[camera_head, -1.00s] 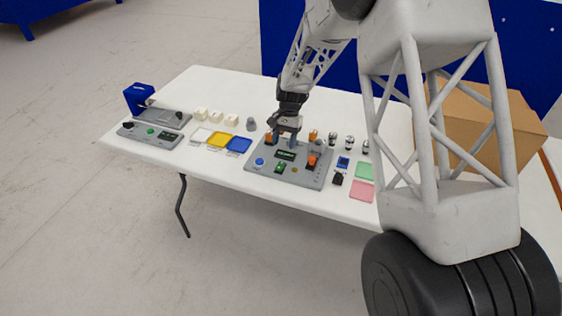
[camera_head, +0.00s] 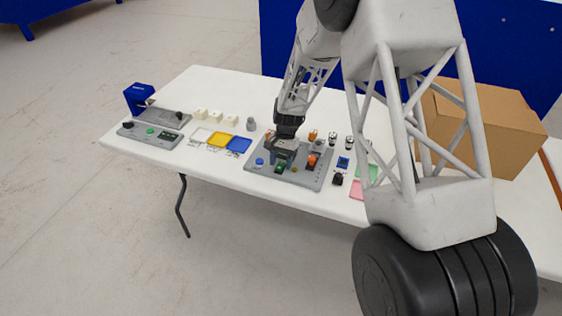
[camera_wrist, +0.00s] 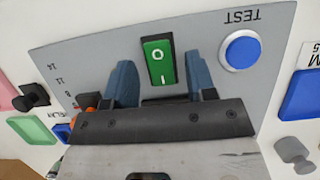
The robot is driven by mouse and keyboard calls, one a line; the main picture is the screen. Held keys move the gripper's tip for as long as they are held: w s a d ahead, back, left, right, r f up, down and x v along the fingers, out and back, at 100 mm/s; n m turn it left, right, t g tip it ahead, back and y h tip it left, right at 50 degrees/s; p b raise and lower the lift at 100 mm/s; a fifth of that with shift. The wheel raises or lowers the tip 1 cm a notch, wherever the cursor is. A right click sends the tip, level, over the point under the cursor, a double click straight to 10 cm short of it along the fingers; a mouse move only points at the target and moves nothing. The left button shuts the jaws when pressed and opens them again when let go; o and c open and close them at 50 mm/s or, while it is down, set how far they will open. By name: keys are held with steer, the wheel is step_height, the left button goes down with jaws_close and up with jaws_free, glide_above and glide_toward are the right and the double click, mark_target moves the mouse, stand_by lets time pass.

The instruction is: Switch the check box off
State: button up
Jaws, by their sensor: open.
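The check box (camera_head: 312,181) is a flat grey panel on the white table. A green rocker switch marked O and I (camera_wrist: 158,61) sits on it, and it also shows in the head view (camera_head: 279,169). My gripper (camera_wrist: 163,77) is open, with its two blue-grey fingers on either side of the rocker in the wrist view. It seems to hold nothing. In the head view my gripper (camera_head: 283,158) is low over the panel and hides its middle, including the display. I cannot tell whether the fingers touch the panel.
A round blue TEST button (camera_wrist: 241,49) is beside the rocker. An orange-topped control (camera_head: 312,160) stands on the panel's right side. Yellow (camera_head: 220,139) and blue (camera_head: 239,145) trays lie to the left. A cardboard box (camera_head: 497,125) stands at the right.

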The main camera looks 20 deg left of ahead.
steer(key=c, duration=0.9)
steer(key=shift+s+t, duration=0.1)
steer(key=shift+t, duration=0.2)
steer(key=shift+s+r+t, duration=0.1)
steer(key=shift+s+t, duration=0.05)
steer(key=shift+t, duration=0.65)
steer(key=shift+s+t, duration=0.15)
steer(key=shift+t, duration=0.65)
steer(key=o, duration=0.9)
